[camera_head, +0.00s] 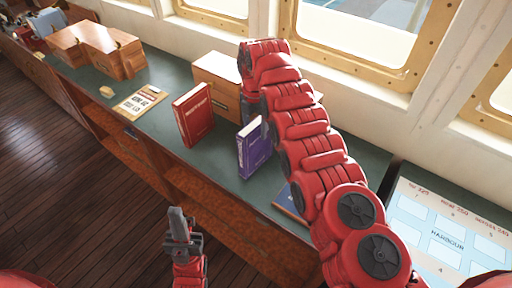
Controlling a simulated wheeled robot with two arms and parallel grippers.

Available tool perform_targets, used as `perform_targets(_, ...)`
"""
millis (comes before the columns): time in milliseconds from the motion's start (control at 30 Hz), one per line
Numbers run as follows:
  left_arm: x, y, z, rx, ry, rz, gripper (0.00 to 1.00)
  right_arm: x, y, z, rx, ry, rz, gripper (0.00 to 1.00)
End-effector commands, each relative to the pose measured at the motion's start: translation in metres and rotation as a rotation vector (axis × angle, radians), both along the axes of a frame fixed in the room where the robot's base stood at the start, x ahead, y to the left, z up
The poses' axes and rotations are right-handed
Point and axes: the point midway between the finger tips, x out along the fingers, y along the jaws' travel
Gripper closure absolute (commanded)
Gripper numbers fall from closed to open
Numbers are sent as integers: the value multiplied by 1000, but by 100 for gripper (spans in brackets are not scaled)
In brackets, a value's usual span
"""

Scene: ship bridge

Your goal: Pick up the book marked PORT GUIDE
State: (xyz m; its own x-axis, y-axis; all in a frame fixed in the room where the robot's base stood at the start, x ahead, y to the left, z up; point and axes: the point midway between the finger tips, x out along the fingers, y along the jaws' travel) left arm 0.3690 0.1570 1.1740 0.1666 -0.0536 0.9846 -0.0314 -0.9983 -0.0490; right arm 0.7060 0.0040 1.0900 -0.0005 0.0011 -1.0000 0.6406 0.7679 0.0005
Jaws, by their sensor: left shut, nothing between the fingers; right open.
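A red book (193,115) stands upright on the green counter top. A purple-blue book (252,150) stands upright to its right, closer to my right arm. Their cover lettering is too small to read, so I cannot tell which one is marked PORT GUIDE. Another blue item (289,203), perhaps a book, lies at the counter's front edge, mostly hidden by my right arm. My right gripper (250,107) is open, pointing down just behind the purple-blue book and partly hidden; I cannot tell whether they touch. My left gripper (179,222) is shut and empty, in front of the counter.
A cardboard box (217,82) stands behind the books. Wooden boxes (98,50) stand further left. A printed card (140,102) and a small tan block (106,92) lie left of the red book. A HARBOUR panel (445,235) is at the right. Windows line the back.

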Motion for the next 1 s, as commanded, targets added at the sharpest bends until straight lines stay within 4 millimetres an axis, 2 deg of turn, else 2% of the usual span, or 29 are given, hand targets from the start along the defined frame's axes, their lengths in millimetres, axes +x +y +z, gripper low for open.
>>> perform_targets(167,0,0,11,0,0,0,100,-1,0,-5,0,1,1,28)
perform_targets(367,0,0,34,0,-1,0,100,-5,-3,-25,-3,4,0,28)
perform_targets(533,0,0,39,0,0,0,100,-6,-3,-48,-2,6,1,28)
perform_targets(767,0,0,37,0,0,0,100,-5,-3,-51,-1,2,1,28)
perform_targets(1000,0,0,37,0,0,0,100,-4,-3,-50,-1,1,1,71)
